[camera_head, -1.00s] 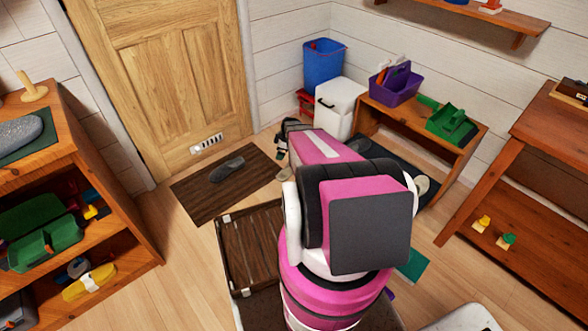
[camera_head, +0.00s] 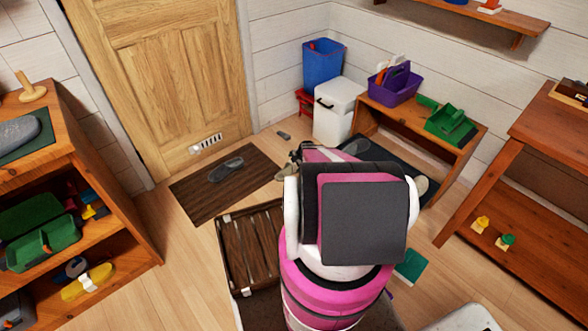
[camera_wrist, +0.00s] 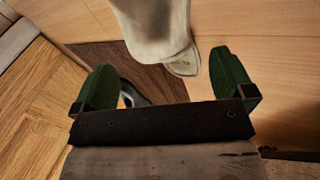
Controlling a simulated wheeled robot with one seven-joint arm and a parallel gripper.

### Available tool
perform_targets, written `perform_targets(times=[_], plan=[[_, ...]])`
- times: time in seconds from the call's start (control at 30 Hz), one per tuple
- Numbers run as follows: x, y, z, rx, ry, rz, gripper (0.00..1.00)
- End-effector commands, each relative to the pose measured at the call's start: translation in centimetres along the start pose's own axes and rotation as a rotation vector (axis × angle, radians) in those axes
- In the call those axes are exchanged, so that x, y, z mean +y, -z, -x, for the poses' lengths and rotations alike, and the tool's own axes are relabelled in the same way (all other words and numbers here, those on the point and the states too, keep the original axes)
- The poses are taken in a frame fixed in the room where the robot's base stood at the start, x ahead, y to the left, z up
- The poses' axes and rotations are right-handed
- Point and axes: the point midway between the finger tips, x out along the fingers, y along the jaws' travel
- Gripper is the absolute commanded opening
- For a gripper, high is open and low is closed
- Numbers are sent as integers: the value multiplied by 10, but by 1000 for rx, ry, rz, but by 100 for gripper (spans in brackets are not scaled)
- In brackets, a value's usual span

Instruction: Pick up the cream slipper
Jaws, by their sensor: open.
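A cream slipper (camera_head: 284,173) lies on the floor at the right edge of the brown doormat in the head view, partly hidden by my arm. In the wrist view a pale, cream slipper-like shape (camera_wrist: 155,24) shows at the top, beyond the gap between the fingers. My gripper (camera_wrist: 163,65) is open, with its green fingertips spread wide and nothing held between them. In the head view my arm hides most of the gripper. I cannot tell the exact distance from fingers to slipper.
A dark grey slipper (camera_head: 226,169) lies on the doormat (camera_head: 198,203). A slatted wooden crate (camera_head: 236,262) stands in front. A white bin (camera_head: 332,125), a blue bucket (camera_head: 322,66) and a low bench (camera_head: 398,119) stand behind.

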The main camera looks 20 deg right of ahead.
Motion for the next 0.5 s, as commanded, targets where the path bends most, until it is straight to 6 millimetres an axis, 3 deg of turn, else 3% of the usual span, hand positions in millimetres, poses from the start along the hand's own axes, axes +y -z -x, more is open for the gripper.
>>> perform_targets(times=[0.27, 0.5], plan=[[2, 1, -22, 1, 1, 0, 100], [4, 1, -54, 0, 1, 0, 100]])
